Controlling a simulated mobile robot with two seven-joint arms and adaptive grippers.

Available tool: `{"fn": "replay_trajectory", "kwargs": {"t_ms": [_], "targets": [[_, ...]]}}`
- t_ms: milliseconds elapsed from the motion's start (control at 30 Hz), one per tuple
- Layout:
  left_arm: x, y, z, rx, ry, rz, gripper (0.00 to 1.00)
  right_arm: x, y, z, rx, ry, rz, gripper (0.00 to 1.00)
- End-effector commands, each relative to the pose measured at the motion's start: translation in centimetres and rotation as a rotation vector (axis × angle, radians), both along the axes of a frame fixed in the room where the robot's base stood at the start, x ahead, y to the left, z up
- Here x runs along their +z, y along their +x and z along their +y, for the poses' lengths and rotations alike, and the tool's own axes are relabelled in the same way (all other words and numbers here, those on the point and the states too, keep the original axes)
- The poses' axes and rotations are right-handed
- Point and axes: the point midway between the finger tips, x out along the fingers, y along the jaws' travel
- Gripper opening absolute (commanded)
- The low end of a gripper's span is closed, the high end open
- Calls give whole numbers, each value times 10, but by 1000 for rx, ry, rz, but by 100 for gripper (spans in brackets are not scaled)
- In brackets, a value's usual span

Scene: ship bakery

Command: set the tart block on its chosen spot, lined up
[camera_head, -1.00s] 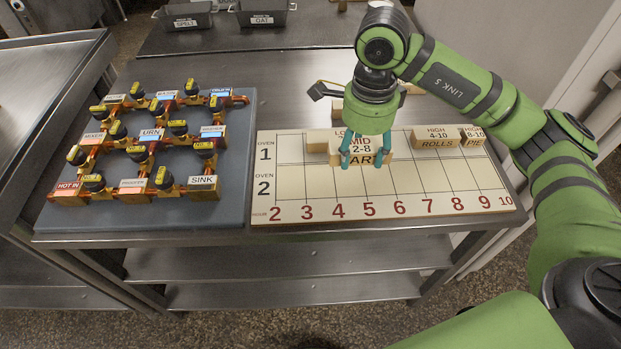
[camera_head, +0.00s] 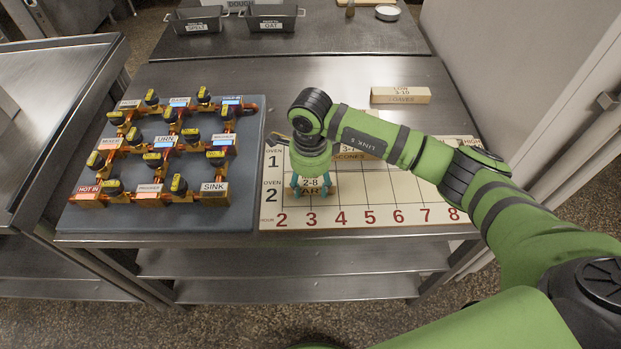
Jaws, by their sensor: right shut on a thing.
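The tart block (camera_head: 311,184) is a pale wooden block with a white label reading "2-8", partly covered by my fingers. My right gripper (camera_head: 312,187) is shut on it, pointing down at the left part of the oven board (camera_head: 395,198). The block is over the "Oven 2" row, near hours 2 to 3. I cannot tell whether it touches the board. The board is cream with a grid, rows 1 and 2, and red hour numbers along its front edge. My left gripper is not in view.
A scones block (camera_head: 352,154) lies in row 1, partly behind my arm. A "Low 3-10" block (camera_head: 400,95) lies on the steel table behind the board. A grey panel (camera_head: 245,135) of pipes and valves stands left of the board. Row 2 is clear rightward.

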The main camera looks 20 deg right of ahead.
Motion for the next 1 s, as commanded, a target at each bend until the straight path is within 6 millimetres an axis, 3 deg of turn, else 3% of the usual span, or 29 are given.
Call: {"fn": "replay_trajectory", "kwargs": {"t_ms": [333,367,400,767,833,1000], "targets": [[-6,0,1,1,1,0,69,-5,0,0,1,1,-1,20],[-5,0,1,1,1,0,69,-3,0,0,1,1,0,67],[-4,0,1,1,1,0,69,-3,0,0,1,1,0,79],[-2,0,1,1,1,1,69,-1,0,0,1,1,0,79],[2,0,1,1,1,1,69,3,0,0,0,2,-1,79],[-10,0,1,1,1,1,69,27,2,1,3,3,-6,79]]}}
